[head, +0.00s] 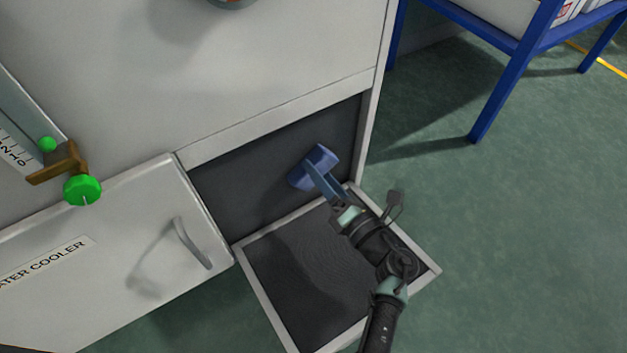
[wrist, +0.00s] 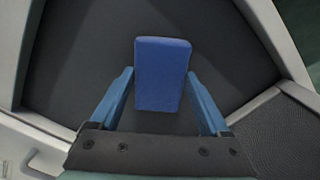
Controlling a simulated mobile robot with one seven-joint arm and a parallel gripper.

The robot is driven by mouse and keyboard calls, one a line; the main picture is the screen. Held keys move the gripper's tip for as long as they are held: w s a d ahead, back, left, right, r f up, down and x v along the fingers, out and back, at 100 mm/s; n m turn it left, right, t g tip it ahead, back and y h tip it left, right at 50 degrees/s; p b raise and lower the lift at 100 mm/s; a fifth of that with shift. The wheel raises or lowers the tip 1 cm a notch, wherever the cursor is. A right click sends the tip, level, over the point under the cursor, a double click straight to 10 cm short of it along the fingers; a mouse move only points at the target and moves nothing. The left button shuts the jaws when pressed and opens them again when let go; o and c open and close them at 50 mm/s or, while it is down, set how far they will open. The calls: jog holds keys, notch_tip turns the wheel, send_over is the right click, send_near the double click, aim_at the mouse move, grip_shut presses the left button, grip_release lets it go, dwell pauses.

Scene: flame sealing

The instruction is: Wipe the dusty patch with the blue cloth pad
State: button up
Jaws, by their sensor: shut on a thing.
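The blue cloth pad (head: 313,165) is a small block in front of the dark panel of the cabinet's lower opening. In the wrist view, the pad (wrist: 161,75) is upright between the two blue fingers. My gripper (wrist: 160,90) is shut on the pad. In the head view, my gripper (head: 326,181) reaches up and left into the opening, over the white-framed dark flap. I cannot tell whether the pad touches the dark panel (head: 245,190). I cannot make out a distinct dusty patch in either view; the pad and fingers hide part of the dark panel.
A white-framed dark flap (head: 290,292) lies below the opening, under my arm. A white door (head: 110,250) with a handle stands at left. A green knob (head: 82,190) and a scale are further left. A blue-legged rack (head: 510,85) stands at upper right; green floor is clear at right.

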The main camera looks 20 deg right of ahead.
aim_at(333, 164)
jog(key=shift+w+d+f+b, duration=0.1)
jog(key=shift+w+d+b, duration=0.15)
jog(key=shift+d+b, duration=0.3)
jog(key=shift+w+d+b, duration=0.25)
jog(key=shift+d+b, duration=0.05)
jog(key=shift+d, duration=0.45)
jog(key=shift+w+d, duration=0.15)
jog(key=shift+d, duration=0.2)
jog(key=shift+s+a+r+p, duration=0.1)
jog(key=shift+s+a+p, duration=0.5)
jog(key=shift+a, duration=1.15)
jog(key=shift+s+a+r+p, duration=0.1)
jog(key=shift+s+a+p, duration=0.4)
jog(key=shift+a, duration=1.25)
jog(key=shift+s+a+p, duration=0.5)
jog(key=shift+a+p, duration=0.15)
jog(key=shift+a, duration=1.1)
jog(key=shift+s+a, duration=0.4)
jog(key=shift+a, duration=0.55)
jog(key=shift+s+a, duration=0.35)
jog(key=shift+a, duration=0.55)
jog(key=shift+s+a, duration=0.4)
jog(key=shift+a, duration=0.55)
jog(key=shift+s+d+f, duration=0.1)
jog(key=shift+p+v, duration=0.55)
jog(key=shift+v, duration=2.4)
